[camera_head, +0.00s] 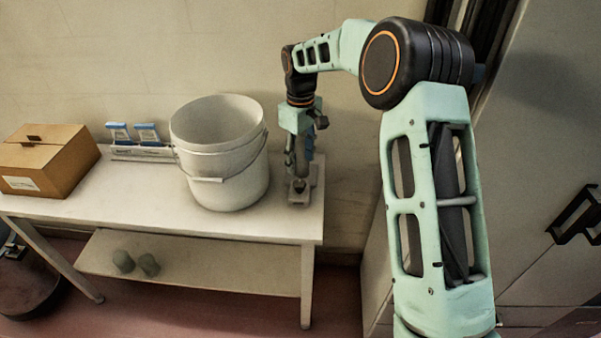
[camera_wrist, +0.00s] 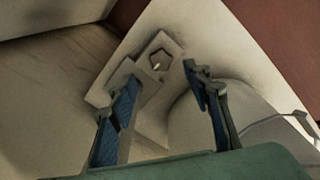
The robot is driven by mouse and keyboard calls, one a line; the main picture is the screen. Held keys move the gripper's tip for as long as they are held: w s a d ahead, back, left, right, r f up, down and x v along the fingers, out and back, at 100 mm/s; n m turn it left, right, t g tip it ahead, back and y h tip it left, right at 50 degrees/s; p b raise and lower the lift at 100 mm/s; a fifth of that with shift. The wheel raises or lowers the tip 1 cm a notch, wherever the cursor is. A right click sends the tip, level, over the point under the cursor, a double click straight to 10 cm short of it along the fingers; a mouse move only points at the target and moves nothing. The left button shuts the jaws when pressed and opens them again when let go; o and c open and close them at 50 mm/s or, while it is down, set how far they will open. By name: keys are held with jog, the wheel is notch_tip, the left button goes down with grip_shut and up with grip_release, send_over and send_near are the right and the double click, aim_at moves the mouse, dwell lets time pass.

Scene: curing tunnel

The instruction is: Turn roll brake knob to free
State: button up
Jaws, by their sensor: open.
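A small grey fixture sits near the right end of the white table, with its base plate (camera_head: 302,197) partly hidden by my gripper in the head view. In the wrist view a dark, angular knob (camera_wrist: 160,60) with a small pale mark stands on this plate; I take it as the roll brake knob. Its setting cannot be read. My gripper (camera_head: 302,168) points down above the fixture. In the wrist view my gripper (camera_wrist: 160,75) is open, with blue-padded fingers on either side and the knob just beyond the tips. No contact shows.
A large white bucket (camera_head: 222,165) stands close left of the fixture. A cardboard box (camera_head: 48,165) and a rack with blue-topped pieces (camera_head: 140,150) are farther left on the table (camera_head: 120,205). A wall is behind; a grey cabinet (camera_head: 555,130) stands right.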

jog(key=shift+r, duration=2)
